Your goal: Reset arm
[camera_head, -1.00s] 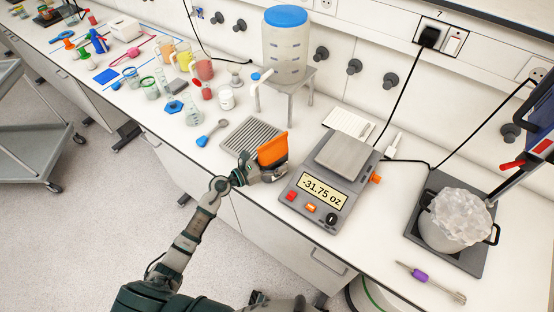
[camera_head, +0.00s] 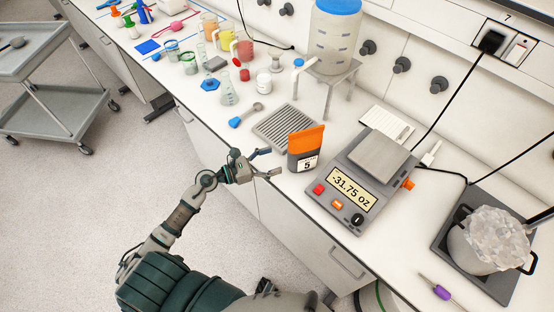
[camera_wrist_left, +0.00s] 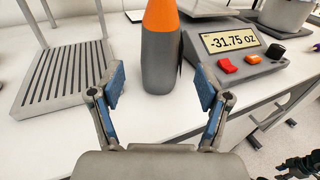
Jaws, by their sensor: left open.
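My left gripper (camera_head: 268,163) is open and empty at the bench's front edge. In the left wrist view its blue-padded fingers (camera_wrist_left: 160,88) are spread wide apart. An orange and dark grey container (camera_head: 305,149) with a label reading 5 stands upright on the bench, just beyond the fingertips and apart from them. In the left wrist view the container (camera_wrist_left: 160,45) shows between the two fingers, a little farther off. My right gripper cannot be made out in the head view; a dark robotic part shows at the lower right of the left wrist view.
A scale (camera_head: 348,187) reading -31.75 oz stands right of the container. A grey ribbed tray (camera_head: 277,124) lies behind it to the left. A tank on a stand (camera_head: 325,78), beakers and a blue spoon (camera_head: 246,115) are farther back. The floor in front is clear.

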